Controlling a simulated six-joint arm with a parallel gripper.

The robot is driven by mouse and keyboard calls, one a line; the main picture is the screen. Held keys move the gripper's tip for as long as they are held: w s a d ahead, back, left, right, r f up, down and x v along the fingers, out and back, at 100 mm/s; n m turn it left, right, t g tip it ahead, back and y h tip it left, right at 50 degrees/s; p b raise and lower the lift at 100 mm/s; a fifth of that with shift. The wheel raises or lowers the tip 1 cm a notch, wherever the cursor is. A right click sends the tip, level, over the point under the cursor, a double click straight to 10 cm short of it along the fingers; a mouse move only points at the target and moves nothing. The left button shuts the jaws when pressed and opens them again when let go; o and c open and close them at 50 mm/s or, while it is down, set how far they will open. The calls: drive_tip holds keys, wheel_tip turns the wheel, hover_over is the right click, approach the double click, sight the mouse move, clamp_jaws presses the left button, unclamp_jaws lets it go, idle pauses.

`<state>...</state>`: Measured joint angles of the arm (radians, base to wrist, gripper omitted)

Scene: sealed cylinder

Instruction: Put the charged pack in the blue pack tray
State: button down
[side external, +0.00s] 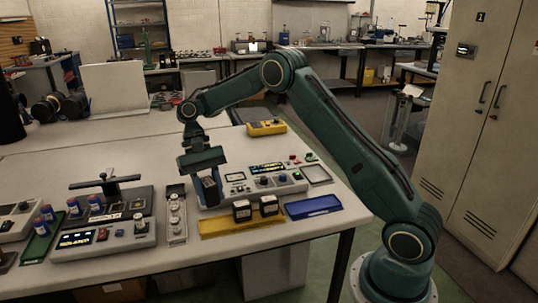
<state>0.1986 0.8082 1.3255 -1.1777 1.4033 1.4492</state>
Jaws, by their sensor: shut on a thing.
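My gripper (207,180) points down over the left end of a grey instrument panel. It is shut on a dark block-shaped pack (211,193), which is partly hidden by the fingers. I cannot tell whether the pack touches the panel. Two black-and-white packs, a left one (242,211) and a right one (268,206), stand on a yellow tray (219,228) in front of the panel. The blue pack tray (313,208) lies to the right of the yellow tray and looks empty. No charge marking is readable on any pack.
The grey panel (290,186) has displays, knobs and a green light. A narrow grey tray (177,232) with round parts lies to its left, beside another instrument (103,240) with blue-and-red cylinders. A yellow meter (266,128) is behind. The front table edge runs just beyond the blue tray.

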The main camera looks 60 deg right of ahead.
sight(208, 207)
drive_tip(key=shift+s+a+f, duration=0.1)
drive_tip(key=shift+a+f, duration=0.05)
drive_tip(key=shift+a, duration=0.05)
idle(0.3)
